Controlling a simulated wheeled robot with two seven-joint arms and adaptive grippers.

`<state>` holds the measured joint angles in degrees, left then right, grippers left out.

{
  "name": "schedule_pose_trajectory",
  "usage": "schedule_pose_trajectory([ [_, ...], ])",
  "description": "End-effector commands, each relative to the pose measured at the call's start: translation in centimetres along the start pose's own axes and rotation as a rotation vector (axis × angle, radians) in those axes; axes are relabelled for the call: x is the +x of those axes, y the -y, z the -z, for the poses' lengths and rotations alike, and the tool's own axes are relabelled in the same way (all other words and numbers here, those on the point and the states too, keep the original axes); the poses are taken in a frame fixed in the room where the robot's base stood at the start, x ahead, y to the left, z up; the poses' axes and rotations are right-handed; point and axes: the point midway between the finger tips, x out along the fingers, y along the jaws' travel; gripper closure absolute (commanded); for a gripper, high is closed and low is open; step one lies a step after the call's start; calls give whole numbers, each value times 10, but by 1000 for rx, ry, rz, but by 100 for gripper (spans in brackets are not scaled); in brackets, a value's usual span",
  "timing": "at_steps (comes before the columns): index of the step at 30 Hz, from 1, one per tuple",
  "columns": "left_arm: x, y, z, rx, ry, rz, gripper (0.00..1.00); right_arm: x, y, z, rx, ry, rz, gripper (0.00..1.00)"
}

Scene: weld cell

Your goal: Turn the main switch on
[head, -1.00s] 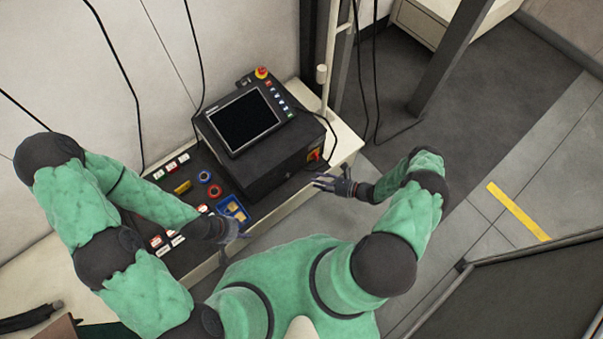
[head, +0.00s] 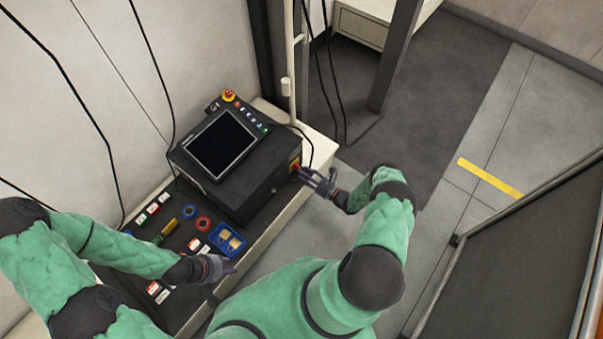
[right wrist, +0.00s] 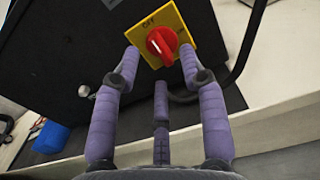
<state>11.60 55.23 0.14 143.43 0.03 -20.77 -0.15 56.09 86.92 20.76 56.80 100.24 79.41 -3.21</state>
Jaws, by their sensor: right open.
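The main switch is a red rotary knob (right wrist: 162,42) on a yellow plate (right wrist: 172,17), on the side of the black control box (head: 245,165). OFF is lettered on the plate; I cannot surely tell which mark the knob points at. In the head view the switch (head: 295,165) shows at the box's right side. My right gripper (right wrist: 161,66) is open and empty, its two upper fingers on either side of the knob and the third below; contact is unclear. It also shows in the head view (head: 306,178). My left gripper (head: 220,276) hovers over the bench's near end.
A screen (head: 221,145) and a red emergency button (head: 229,95) sit on top of the box. A black cable (right wrist: 247,50) hangs just right of the switch.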

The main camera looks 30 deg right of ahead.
Motion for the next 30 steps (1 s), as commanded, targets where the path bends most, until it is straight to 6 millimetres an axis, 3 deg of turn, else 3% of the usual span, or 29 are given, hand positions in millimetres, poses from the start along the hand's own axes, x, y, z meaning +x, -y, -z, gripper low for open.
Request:
schedule_pose_trajectory([
  [6, 5, 2, 0, 0, 0, 0, 60, 19, 0, 1, -1, -1, -1, 57],
  [16, 5, 2, 0, 0, 0, 0, 60, 22, 0, 0, 0, -1, -1, 57],
  [21, 5, 2, 0, 0, 0, 0, 60, 22, 0, 0, 0, -1, -1, 100],
  [30, 5, 2, 0, 0, 0, 0, 60, 22, 0, 0, 10, -1, -1, 100],
])
